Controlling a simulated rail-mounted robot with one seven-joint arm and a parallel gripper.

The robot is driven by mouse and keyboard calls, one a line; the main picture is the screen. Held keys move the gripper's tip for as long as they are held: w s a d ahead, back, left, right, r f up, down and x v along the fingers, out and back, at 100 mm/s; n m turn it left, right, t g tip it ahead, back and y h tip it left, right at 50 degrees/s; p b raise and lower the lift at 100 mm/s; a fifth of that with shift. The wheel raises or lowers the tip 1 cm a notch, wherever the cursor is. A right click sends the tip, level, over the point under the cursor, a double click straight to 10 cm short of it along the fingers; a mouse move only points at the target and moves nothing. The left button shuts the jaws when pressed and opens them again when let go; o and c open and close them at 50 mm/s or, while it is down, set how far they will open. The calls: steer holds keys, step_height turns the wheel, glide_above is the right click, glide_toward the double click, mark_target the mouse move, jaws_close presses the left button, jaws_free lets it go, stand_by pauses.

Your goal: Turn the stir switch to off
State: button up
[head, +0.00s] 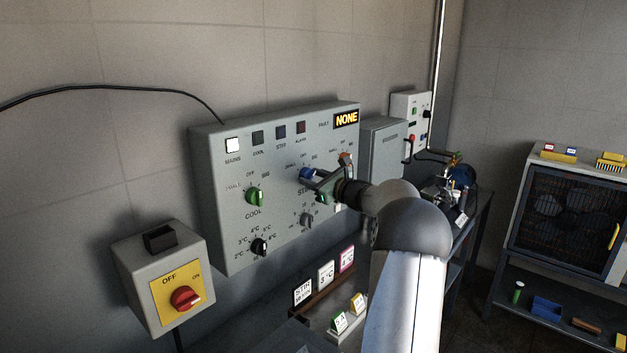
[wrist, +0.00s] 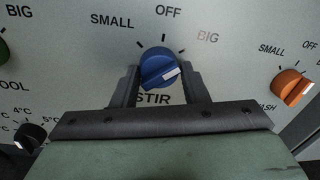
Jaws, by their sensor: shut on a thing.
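The stir switch is a blue knob (wrist: 158,66) on the grey control panel, marked STIR below, with SMALL, OFF and BIG around its top. Its white pointer faces right, toward the BIG side and away from OFF. My gripper (wrist: 160,82) is shut on the knob, one finger on each side. In the head view the blue knob (head: 306,173) shows at the left of my gripper (head: 316,179), partly covered by it. The fingertips' exact contact is hard to make out.
A green COOL knob (head: 255,196) is left of the stir knob, and an orange knob (wrist: 292,86) is at its right. A black temperature knob (head: 260,247) and a grey knob (head: 306,220) sit lower. A red main switch (head: 185,298) is on a separate box at lower left.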

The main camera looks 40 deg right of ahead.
steer(key=shift+f+b, duration=0.25)
steer(key=shift+b, duration=0.1)
steer(key=n+b, duration=0.1)
steer(key=b, duration=0.1)
steer(key=n+b, duration=0.1)
steer(key=b, duration=0.1)
steer(key=shift+f, duration=0.25)
steer(key=n+b, duration=0.4)
steer(key=b, duration=0.1)
steer(key=n+b, duration=0.3)
steer(key=b, duration=0.2)
steer(key=shift+r+n+t+y+b, duration=0.2)
steer(key=shift+n+t+y+b, duration=0.1)
steer(key=shift+n+y+b, duration=0.1)
